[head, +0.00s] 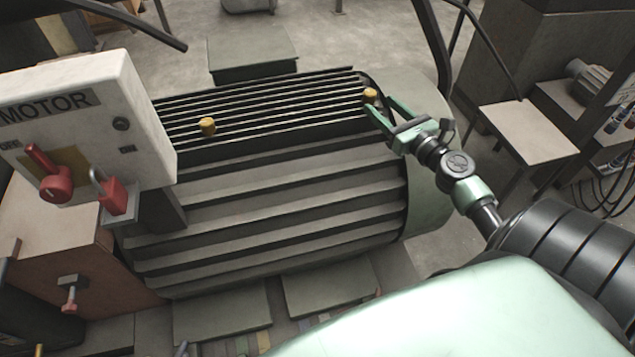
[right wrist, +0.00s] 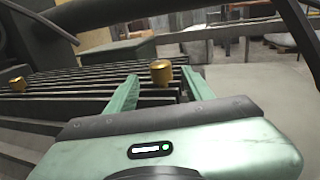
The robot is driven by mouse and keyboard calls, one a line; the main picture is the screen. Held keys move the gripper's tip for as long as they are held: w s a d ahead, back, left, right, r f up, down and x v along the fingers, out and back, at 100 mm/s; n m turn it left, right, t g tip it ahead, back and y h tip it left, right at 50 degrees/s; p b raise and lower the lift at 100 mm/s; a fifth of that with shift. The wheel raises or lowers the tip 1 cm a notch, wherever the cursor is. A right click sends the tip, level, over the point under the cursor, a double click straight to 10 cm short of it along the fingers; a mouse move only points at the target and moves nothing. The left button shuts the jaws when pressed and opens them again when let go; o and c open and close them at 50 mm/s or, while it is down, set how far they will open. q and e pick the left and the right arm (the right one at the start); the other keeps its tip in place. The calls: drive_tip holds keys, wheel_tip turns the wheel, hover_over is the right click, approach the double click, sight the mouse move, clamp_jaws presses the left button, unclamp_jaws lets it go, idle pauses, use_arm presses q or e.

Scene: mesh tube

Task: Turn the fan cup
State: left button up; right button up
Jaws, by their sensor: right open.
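A large grey ribbed motor (head: 290,195) lies across the middle of the head view. Two small brass cups sit on its finned top. One cup (head: 369,95) is at the right, near the pale green rounded end (head: 432,170), and the other cup (head: 207,126) is further left. My right gripper (head: 380,106) is open at the right cup. In the right wrist view that cup (right wrist: 161,72) shows between the two green fingertips, with a gap on each side; I cannot tell if it is fully between them in depth. The left cup (right wrist: 17,84) shows at the left there. My left gripper is not in view.
A white box marked MOTOR (head: 75,120) stands at the left, with a red switch handle (head: 52,185) and a red padlock (head: 113,195). A small table (head: 528,130) stands at the right.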

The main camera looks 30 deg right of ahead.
drive_tip(key=shift+s+f, duration=0.1)
drive_tip(key=shift+s, duration=1)
drive_tip(key=a+f+n+g+y, duration=0.1)
drive_tip(key=a+n, duration=0.2)
drive_tip(key=a, duration=0.1)
drive_tip(key=s+a+f+n+g+y, duration=0.1)
drive_tip(key=a+f+n+y, duration=0.1)
drive_tip(key=a+n, duration=0.2)
drive_tip(key=a+f+n+y, duration=0.1)
drive_tip(key=a+n+y, duration=0.1)
drive_tip(key=a+n, duration=0.2)
drive_tip(key=shift+s+a+f+g, duration=0.1)
drive_tip(key=shift+a+f+g, duration=0.1)
drive_tip(key=shift+a, duration=0.4)
drive_tip(key=shift+s+a+f+g, duration=0.1)
drive_tip(key=shift+a+f+g, duration=0.1)
drive_tip(key=shift+a, duration=0.35)
drive_tip(key=s+a+f+n+g+y, duration=0.2)
drive_tip(key=s+a+f+n+g, duration=0.2)
drive_tip(key=a+n, duration=0.5)
drive_tip(key=shift+s+a+f, duration=0.35)
drive_tip(key=shift+a+f, duration=0.2)
drive_tip(key=shift+f, duration=0.05)
drive_tip(key=shift+w+d, duration=0.1)
